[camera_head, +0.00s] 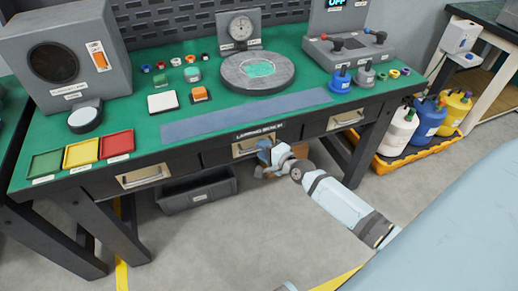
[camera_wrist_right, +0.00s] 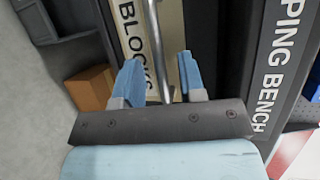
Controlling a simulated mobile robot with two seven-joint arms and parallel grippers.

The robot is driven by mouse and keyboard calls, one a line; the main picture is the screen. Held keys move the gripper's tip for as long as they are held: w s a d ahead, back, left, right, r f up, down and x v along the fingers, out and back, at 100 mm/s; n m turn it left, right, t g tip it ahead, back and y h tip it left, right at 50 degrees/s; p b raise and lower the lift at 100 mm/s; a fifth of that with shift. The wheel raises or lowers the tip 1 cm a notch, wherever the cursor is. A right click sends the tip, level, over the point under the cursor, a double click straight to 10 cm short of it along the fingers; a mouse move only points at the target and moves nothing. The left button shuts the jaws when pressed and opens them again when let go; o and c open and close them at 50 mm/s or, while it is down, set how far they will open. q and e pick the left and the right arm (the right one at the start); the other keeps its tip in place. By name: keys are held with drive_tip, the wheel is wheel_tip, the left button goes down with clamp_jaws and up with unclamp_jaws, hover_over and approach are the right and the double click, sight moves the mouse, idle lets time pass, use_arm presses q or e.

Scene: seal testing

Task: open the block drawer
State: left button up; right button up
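The block drawer (camera_wrist_right: 135,28) has a pale front marked "BLOCKS" and a metal bar handle (camera_wrist_right: 157,45) in the right wrist view. In the head view it is the middle drawer (camera_head: 243,149) under the bench top, and it looks closed. My right gripper (camera_head: 268,155) is at the right end of its front, partly covering it. In the right wrist view the two blue fingers of this gripper (camera_wrist_right: 160,82) are apart, with the handle bar between them. A gap shows on each side of the bar, and I cannot tell whether either finger touches it. My left gripper is not in view.
The bench (camera_head: 110,172) has a left drawer (camera_head: 144,176) and a right drawer (camera_head: 345,119). A dark bin (camera_head: 198,192) stands on the floor below. A brown box (camera_wrist_right: 90,88) is beside the fingers. Jugs stand in an orange tray (camera_head: 425,151) at right.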

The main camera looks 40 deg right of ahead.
drive_tip(key=shift+x, duration=1.1)
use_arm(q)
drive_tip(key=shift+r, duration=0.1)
use_arm(e)
clamp_jaws()
use_arm(q)
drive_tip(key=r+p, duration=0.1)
drive_tip(key=p, duration=0.2)
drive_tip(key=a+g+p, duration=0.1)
drive_tip(key=p, duration=0.3)
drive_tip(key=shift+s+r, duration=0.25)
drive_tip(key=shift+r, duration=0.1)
use_arm(e)
drive_tip(key=s+a, duration=0.3)
drive_tip(key=s, duration=1.1)
drive_tip(key=s+a, duration=0.3)
drive_tip(key=s, duration=1)
drive_tip(key=shift+s+a, duration=0.35)
drive_tip(key=shift+s, duration=0.05)
